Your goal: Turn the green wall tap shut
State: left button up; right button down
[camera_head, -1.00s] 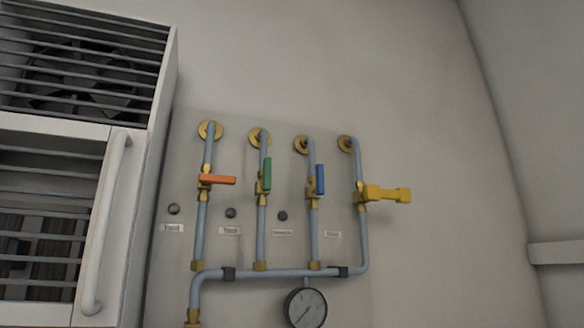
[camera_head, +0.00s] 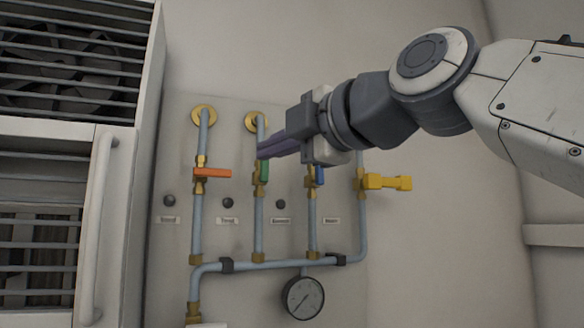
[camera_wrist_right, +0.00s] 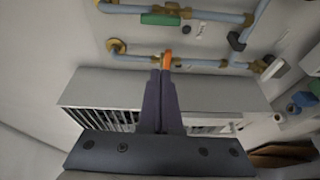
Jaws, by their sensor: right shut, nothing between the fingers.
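The green tap (camera_head: 264,171) is on the second pipe from the left on the wall panel. Its lever stands upright, in line with the pipe. My right gripper (camera_head: 261,154) comes in from the right, with its fingers shut and empty. In the head view its tips overlap the top of the green lever. In the right wrist view the shut fingers (camera_wrist_right: 161,76) point at the orange lever (camera_wrist_right: 168,58), and the green lever (camera_wrist_right: 160,19) lies apart from them, above. I cannot tell any contact. My left gripper is not in view.
The orange-handled tap (camera_head: 212,173) is left of the green one, its lever sideways. A yellow-handled tap (camera_head: 386,182) sticks out farther right. A gauge (camera_head: 303,298) hangs below. A slatted cabinet (camera_head: 70,150) stands left.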

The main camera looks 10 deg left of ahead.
aim_at(264, 165)
jog(key=w+a+p, duration=0.4)
jog(key=w+p, duration=0.2)
jog(key=w, duration=0.2)
jog(key=shift+a+r, duration=0.3)
jog(key=shift+r, duration=0.15)
jog(key=shift+d, duration=0.1)
